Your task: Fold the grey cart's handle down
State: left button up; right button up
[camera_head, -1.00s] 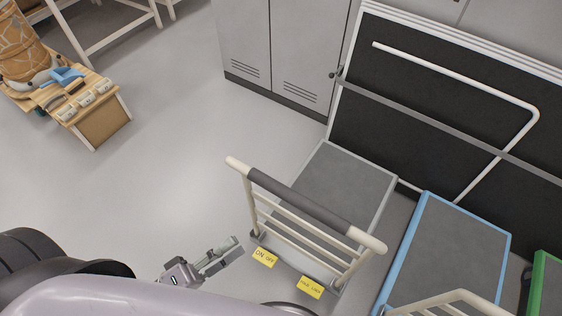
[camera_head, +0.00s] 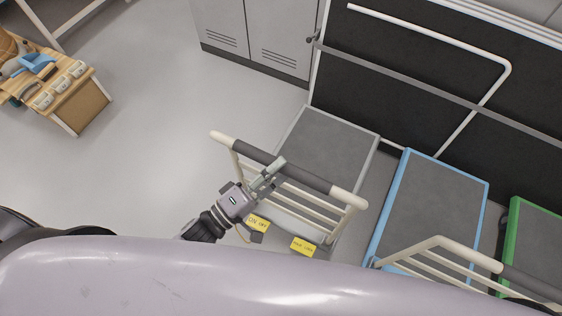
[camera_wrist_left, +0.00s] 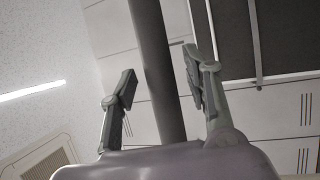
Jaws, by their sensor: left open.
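The grey cart (camera_head: 327,148) has a grey deck with a pale rim. Its cream handle (camera_head: 308,179) stands up at the near end, with a dark grey grip along its top bar. My left gripper (camera_head: 268,176) is open at the left half of that grip. In the left wrist view the dark grip bar (camera_wrist_left: 157,65) runs between the two spread fingers of my left gripper (camera_wrist_left: 160,88), with gaps on both sides. My right gripper is not in view.
A blue-edged cart (camera_head: 430,205) with its own cream handle stands close on the right, then a green-edged cart (camera_head: 535,235). A black panel with a strap (camera_head: 400,93) and grey lockers (camera_head: 255,35) stand behind. Open floor (camera_head: 160,130) lies left.

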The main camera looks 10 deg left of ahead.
pick_arm(q)
jog(key=shift+w+d+r, duration=0.1)
jog(key=shift+w+d, duration=0.35)
jog(key=shift+w, duration=0.05)
jog(key=shift+c, duration=0.5)
grip_shut()
